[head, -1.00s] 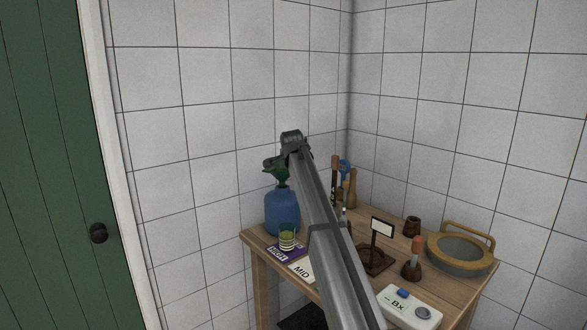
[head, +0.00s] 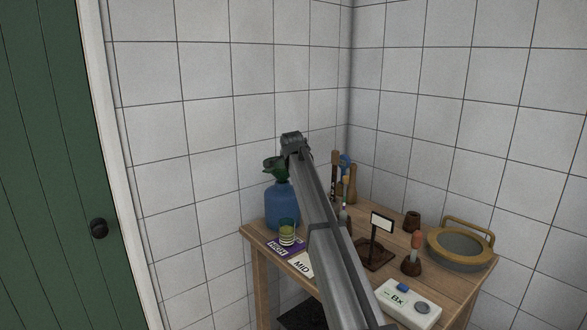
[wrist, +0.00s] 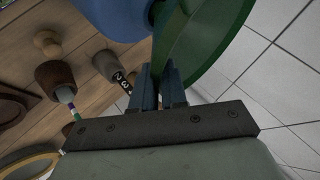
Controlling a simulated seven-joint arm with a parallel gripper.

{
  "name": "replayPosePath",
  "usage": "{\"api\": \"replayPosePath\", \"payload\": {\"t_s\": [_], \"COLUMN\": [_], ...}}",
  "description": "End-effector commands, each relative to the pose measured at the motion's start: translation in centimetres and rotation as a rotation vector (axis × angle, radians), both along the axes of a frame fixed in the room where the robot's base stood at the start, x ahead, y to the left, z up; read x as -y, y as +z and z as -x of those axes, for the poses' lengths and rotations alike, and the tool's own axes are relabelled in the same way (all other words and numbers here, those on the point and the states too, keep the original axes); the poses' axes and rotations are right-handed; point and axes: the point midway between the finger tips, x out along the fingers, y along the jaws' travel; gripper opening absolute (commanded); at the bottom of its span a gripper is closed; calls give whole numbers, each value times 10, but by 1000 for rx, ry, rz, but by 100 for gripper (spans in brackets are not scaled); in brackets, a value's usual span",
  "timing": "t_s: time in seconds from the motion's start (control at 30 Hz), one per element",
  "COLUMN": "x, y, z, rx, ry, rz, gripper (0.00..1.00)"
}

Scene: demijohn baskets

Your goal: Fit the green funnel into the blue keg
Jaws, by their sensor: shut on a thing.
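The blue keg (head: 282,207) stands upright at the table's back left; part of it shows at the top of the wrist view (wrist: 112,14). The green funnel (head: 273,163) is at the keg's top, its wide mouth upward and its narrow end down at the keg's neck. I cannot tell how far the narrow end is inside. The funnel fills the upper middle of the wrist view (wrist: 208,38). My gripper (wrist: 162,82) is shut on the funnel's side. In the head view my arm hides most of the gripper.
A glass (head: 287,232) with yellow-green liquid stands in front of the keg, near purple and white cards. A small sign (head: 382,223), a wooden-framed sieve (head: 460,248) and a white device (head: 408,302) are on the right. Tiled walls are close behind.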

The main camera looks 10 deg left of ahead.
Motion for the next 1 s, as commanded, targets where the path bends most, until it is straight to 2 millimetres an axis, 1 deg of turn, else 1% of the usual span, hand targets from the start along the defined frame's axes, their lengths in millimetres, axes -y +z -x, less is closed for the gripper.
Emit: {"api": "replayPosePath", "payload": {"t_s": [0.4,0.43,0.7,1.0], "x": [0,0,0,0], "y": [-9,-8,-8,-7], "z": [0,0,0,1], "rx": [0,0,0,0], "ry": [0,0,0,0], "rz": [0,0,0,0], "gripper": [0,15,41,42]}}
